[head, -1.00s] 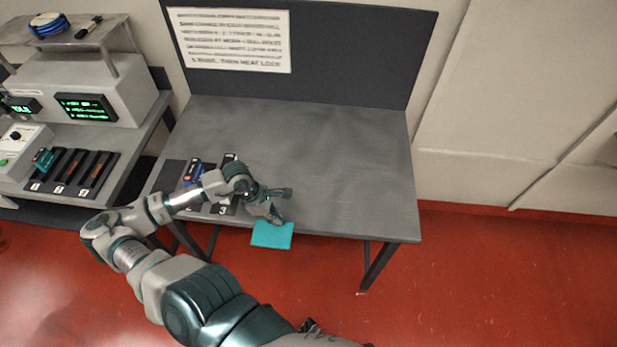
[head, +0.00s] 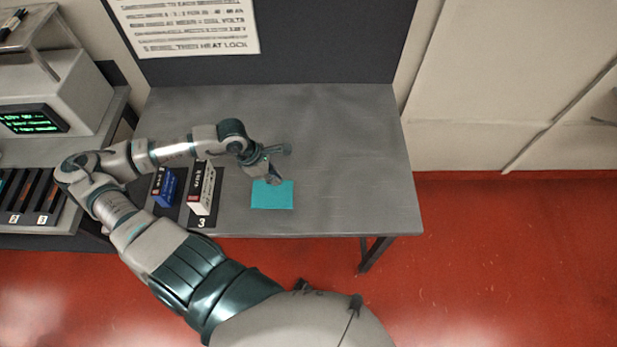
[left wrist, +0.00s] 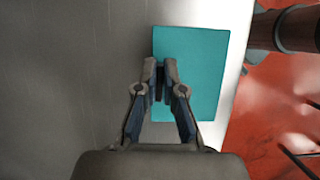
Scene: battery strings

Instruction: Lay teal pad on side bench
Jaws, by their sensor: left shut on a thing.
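The teal pad (head: 272,196) is a flat square over the front part of the grey bench (head: 340,150), right of the dark numbered mat. My left gripper (head: 272,178) is shut on the pad's far edge. In the left wrist view the teal pad (left wrist: 205,75) extends beyond the fingertips of my left gripper (left wrist: 162,70), with the bench's grey surface around it and the bench edge to its right. I cannot tell whether the pad touches the bench or is slightly above it. My right gripper is not in view.
A blue battery (head: 166,187) and a white battery (head: 202,188) stand on the mat to the left. A white instruction sheet (head: 190,25) hangs on the dark back panel. A charger unit (head: 50,95) stands on the left bench. The bench's right side is clear.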

